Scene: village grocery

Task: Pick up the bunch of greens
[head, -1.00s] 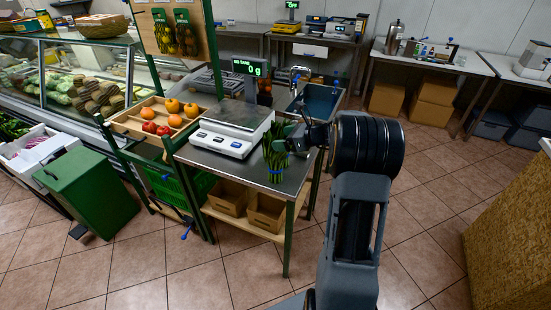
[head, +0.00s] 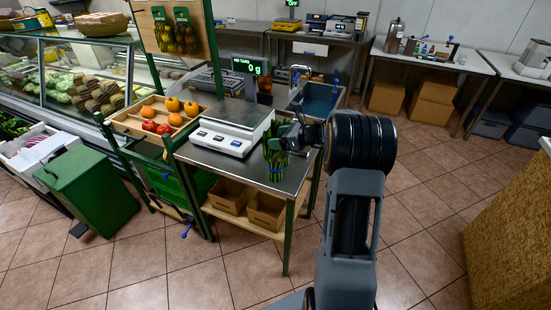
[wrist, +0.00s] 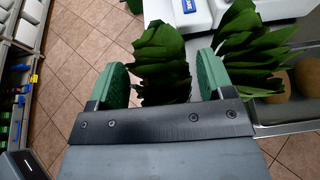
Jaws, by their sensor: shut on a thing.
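The bunch of greens (head: 274,160) is dark green, leafy and upright, with a blue band round it, at the right end of the metal counter (head: 225,166), beside the white scale. I cannot tell whether its base touches the counter. My gripper (head: 287,137) reaches it from the right and is shut on its upper part. In the wrist view, leaves of the bunch (wrist: 163,45) fill the space between the two green finger pads of my gripper (wrist: 161,75). More leaves (wrist: 252,50) stand right of the right pad; I cannot tell if they are the same bunch.
The white scale (head: 228,138) stands close left of the greens. A wooden tray (head: 127,124) of tomatoes and orange produce is further left. Cardboard boxes (head: 267,211) sit on the shelf below. A green bin (head: 90,190) stands at the left. Tiled floor is clear in front.

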